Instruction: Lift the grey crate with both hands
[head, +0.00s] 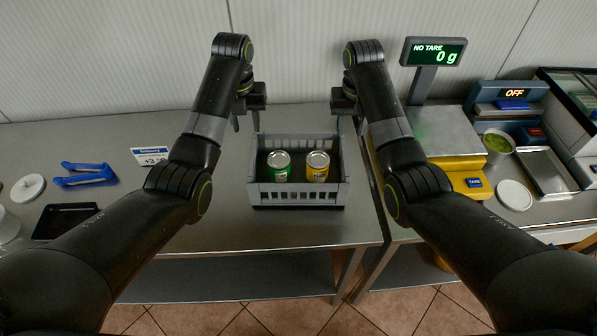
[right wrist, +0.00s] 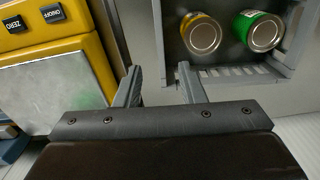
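The grey crate (head: 298,196) stands on the metal counter with a green can (head: 279,168) and a yellow can (head: 317,170) upright inside. My left gripper (head: 246,122) is open above the crate's back left corner. My right gripper (head: 348,122) is open above the back right corner. In the right wrist view my right gripper (right wrist: 160,72) has its fingers apart with nothing between them. The crate's side wall (right wrist: 158,35) lines up with the gap between the fingertips. Neither gripper is seen to hold the crate.
A scale with a metal plate (head: 437,131) and a display (head: 433,52) reading 0 g stands right of the crate. A blue tool (head: 86,174), a black tray (head: 66,221) and a price sign (head: 150,156) are at left. The counter in front of the crate is clear.

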